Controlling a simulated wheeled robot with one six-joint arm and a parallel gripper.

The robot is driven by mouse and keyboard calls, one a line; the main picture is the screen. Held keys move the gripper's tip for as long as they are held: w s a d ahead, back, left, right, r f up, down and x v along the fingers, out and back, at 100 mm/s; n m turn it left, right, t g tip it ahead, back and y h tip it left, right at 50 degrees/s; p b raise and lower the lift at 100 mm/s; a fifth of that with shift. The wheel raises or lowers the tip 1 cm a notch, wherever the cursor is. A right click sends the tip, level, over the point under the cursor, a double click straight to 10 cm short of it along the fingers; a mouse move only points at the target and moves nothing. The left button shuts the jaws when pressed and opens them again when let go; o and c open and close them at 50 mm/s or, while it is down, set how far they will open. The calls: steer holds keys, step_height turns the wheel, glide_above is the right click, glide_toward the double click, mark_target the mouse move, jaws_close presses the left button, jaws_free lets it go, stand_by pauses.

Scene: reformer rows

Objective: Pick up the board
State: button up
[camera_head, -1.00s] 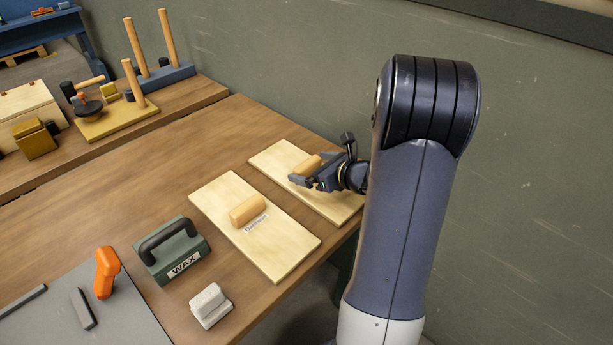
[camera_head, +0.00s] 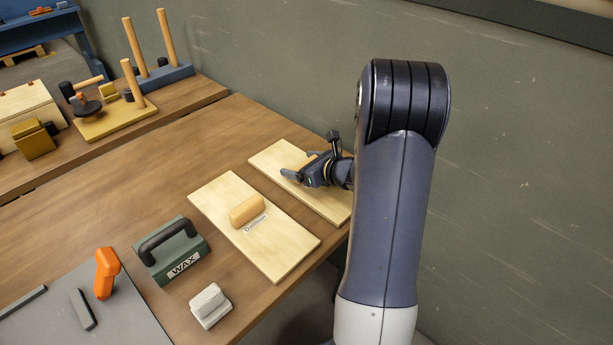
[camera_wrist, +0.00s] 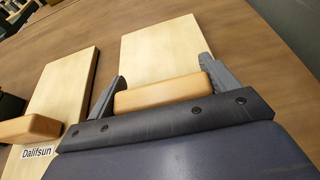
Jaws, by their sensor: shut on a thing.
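Two pale wooden boards with handles lie side by side on the brown table. The far board (camera_head: 272,153) has my gripper (camera_head: 303,168) over it, and also shows in the wrist view (camera_wrist: 160,48). My gripper (camera_wrist: 161,90) is shut on this board's wooden handle (camera_wrist: 160,94), with one finger at each end. In the head view the handle is mostly hidden behind the gripper. The board looks flat on or very near the table. The nearer board (camera_head: 222,190), labelled "Dalifsun", lies apart from it to the left, its handle (camera_head: 246,210) free.
A green WAX block (camera_head: 172,250), a light grey block (camera_head: 210,305) and an orange tool (camera_head: 106,272) stand at the near left. A peg stand (camera_head: 160,78) is at the back. The wall (camera_head: 300,70) is close behind the far board. Table between is clear.

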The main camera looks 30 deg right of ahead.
steer(key=c, duration=0.5)
steer(key=shift+r, duration=0.1)
